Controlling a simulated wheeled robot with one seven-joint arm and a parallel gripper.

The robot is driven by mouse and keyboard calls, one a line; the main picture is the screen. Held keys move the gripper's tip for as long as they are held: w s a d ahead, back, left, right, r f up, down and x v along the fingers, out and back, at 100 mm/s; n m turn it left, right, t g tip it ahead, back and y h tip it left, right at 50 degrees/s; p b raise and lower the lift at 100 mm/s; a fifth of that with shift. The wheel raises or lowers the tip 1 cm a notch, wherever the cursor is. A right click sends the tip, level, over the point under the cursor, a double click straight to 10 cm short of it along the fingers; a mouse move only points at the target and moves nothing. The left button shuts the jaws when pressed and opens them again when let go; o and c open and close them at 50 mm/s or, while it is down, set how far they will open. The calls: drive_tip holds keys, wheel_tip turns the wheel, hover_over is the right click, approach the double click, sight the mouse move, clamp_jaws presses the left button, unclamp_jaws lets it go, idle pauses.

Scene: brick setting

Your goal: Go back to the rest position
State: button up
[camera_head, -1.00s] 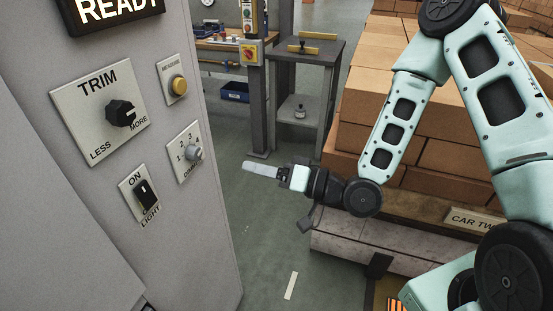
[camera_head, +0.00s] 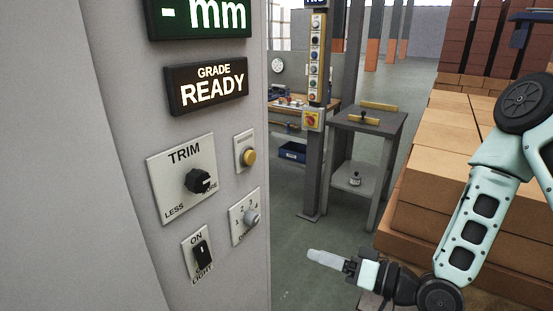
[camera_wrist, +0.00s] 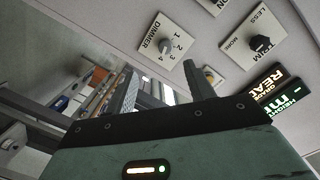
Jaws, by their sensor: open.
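My gripper (camera_head: 328,258) is at the lower middle of the head view, pointing left toward the control panel, with clear space between it and the panel. In the wrist view my gripper (camera_wrist: 163,88) shows two grey fingers spread apart with nothing between them. The grey panel (camera_head: 222,105) carries a black TRIM knob (camera_head: 200,181), a yellow button (camera_head: 249,157), a grey dimmer knob (camera_head: 251,218) and a black light switch (camera_head: 202,253). The dimmer knob (camera_wrist: 167,46) and trim knob (camera_wrist: 261,43) also show in the wrist view.
A lit sign reads GRADE READY (camera_head: 207,86). Stacked bricks (camera_head: 440,170) stand on the right beside my arm. A dark metal stand (camera_head: 366,122) and a post with buttons (camera_head: 327,150) are behind.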

drive_tip(key=s+r+n+g+h, duration=0.3)
drive_tip(key=s+r+g+h, duration=0.1)
drive_tip(key=s, duration=0.6)
drive_tip(key=s+r+n+g+h, duration=0.2)
drive_tip(key=s+r+g+h, duration=0.3)
drive_tip(key=s+h, duration=0.4)
drive_tip(key=shift+s+d+r+n+g, duration=0.25)
drive_tip(key=shift+s+n+g, duration=0.15)
drive_tip(key=shift+g, duration=0.1)
drive_tip(key=shift+w, duration=0.1)
